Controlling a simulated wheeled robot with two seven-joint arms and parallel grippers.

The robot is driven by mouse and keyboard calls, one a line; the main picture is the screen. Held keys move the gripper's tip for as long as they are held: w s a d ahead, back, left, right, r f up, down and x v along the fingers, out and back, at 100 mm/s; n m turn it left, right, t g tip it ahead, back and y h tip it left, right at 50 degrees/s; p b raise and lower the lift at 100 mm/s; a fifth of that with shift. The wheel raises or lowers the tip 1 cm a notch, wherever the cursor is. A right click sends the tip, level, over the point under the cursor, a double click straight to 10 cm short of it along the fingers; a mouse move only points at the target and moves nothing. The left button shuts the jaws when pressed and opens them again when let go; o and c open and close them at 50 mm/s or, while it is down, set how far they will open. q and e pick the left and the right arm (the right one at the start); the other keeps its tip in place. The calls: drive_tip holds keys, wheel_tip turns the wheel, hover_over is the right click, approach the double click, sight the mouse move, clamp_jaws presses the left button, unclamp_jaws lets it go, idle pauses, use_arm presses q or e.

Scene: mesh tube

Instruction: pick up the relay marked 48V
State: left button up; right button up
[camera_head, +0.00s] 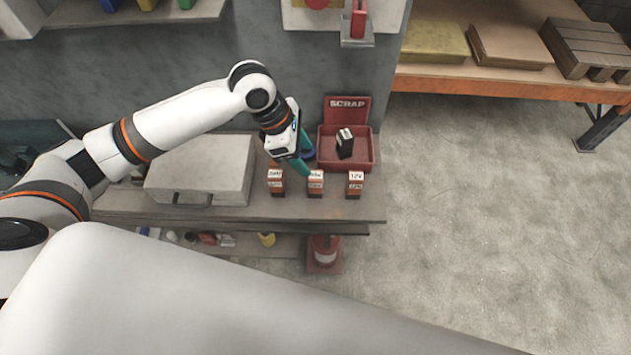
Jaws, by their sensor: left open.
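Several small brown relays with white labels stand in a row near the front edge of the grey bench: a left relay (276,187), a middle relay (315,188) and a right relay (355,188). The right label seems to read 12V; the other labels are too small to read surely, so I cannot tell which is 48V. My left gripper (304,162) is open, pointing down above and just behind the left and middle relays. It partly hides what is behind them. I see nothing held in it. My right gripper is not in view.
A closed grey case (205,165) lies left of the relays. An orange-edged shelf (500,88) stands at the back right. The floor at right is clear.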

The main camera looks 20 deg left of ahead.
sight(313, 175)
use_arm(q)
drive_tip(key=x, duration=0.3)
drive_tip(key=shift+w+d+f, duration=0.1)
drive_tip(key=shift+d+f, duration=0.05)
drive_tip(key=shift+f, duration=0.15)
drive_tip(key=x, duration=0.3)
drive_tip(key=s+x, duration=0.1)
drive_tip(key=shift+w+f+p, duration=0.1)
drive_tip(key=shift+f+p, duration=0.3)
drive_tip(key=shift+f, duration=0.1)
drive_tip(key=shift+w+f, duration=0.1)
drive_tip(key=shift+f, duration=0.3)
drive_tip(key=c, duration=1.1)
